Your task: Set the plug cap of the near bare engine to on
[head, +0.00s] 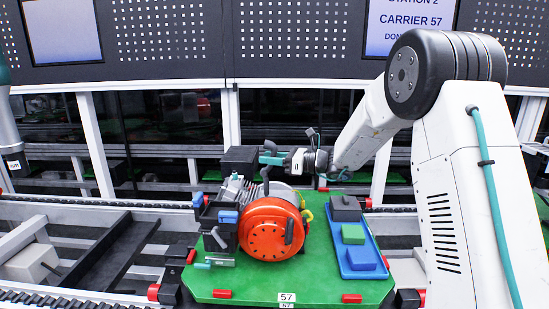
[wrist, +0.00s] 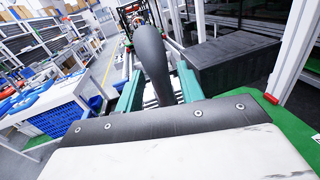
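The engine (head: 271,230) stands on a green carrier plate marked 57 (head: 240,287), its round orange cover facing me. Its grey finned cylinder (head: 238,190) is at the upper left of the cover. My gripper (head: 268,158) is above the engine, reaching in from the right. In the wrist view its teal fingers (wrist: 158,88) lie on both sides of a dark, curved plug cap (wrist: 151,55) and appear closed on it. In the head view the dark cap (head: 265,173) hangs just below the fingers. I cannot tell whether it touches the spark plug.
A blue tray (head: 373,273) with grey, green and blue blocks lies at the right of the plate. A black box (head: 240,158) stands behind the engine, close to my gripper. Conveyor rails (head: 60,295) run left of the plate. White posts (head: 105,145) stand behind.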

